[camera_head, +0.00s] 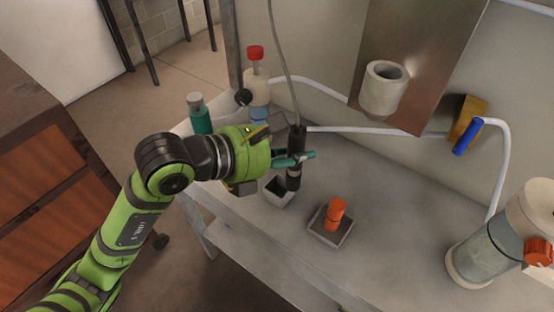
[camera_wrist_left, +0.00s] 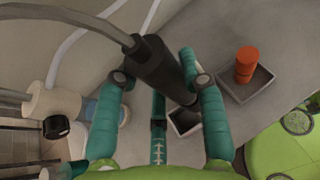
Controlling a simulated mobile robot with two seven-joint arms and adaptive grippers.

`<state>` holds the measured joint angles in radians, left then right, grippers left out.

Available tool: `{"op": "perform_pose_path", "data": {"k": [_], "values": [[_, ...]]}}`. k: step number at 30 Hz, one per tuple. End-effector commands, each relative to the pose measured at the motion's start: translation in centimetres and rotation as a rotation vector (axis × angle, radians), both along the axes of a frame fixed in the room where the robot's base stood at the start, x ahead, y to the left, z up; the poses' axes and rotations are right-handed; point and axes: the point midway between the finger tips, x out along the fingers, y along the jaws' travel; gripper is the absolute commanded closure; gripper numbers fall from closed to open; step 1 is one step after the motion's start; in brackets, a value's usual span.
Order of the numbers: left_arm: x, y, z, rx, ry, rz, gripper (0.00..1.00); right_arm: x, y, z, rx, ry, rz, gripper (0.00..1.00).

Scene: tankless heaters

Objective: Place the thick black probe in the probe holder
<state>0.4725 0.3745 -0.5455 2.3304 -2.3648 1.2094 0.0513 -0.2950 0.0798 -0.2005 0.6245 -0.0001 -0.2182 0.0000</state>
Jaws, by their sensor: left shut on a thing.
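The thick black probe (camera_head: 297,140) stands nearly upright, with a grey cable rising from its top. My left gripper (camera_head: 296,160) is shut on it, its teal fingers on either side of the body. The probe (camera_wrist_left: 160,68) also shows between the fingers in the left wrist view. Its lower end is over or in a small grey square dish (camera_head: 280,197); I cannot tell whether it touches the bottom. A white open-topped cup (camera_head: 384,90) on a metal panel at the back, which looks like a holder, is empty as far as I see. My right gripper is out of view.
A second square dish (camera_head: 323,236) holds an orange piece (camera_head: 334,214). White pipe (camera_head: 350,128) runs along the wall to a blue-handled valve (camera_head: 466,138). The right bench middle is clear.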

Motion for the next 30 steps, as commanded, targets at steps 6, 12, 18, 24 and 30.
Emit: {"op": "perform_pose_path", "data": {"k": [6, 12, 18, 24, 30], "values": [[1.7, 2.5, -1.8, -0.002, 0.001, 0.001, 1.00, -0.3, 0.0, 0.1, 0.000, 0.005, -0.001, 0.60], [1.9, 2.7, -3.8, -0.002, 0.004, 0.000, 1.00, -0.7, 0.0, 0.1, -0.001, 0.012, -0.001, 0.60], [1.9, 2.7, -5.9, -0.003, -0.001, -0.001, 1.00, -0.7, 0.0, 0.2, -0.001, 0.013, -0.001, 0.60], [1.9, 2.7, -5.9, -0.003, -0.003, 0.000, 1.00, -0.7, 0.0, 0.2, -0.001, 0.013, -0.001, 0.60], [1.9, 2.7, -6.4, -0.001, -0.002, 0.000, 0.56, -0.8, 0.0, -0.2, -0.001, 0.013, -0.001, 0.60]]}}
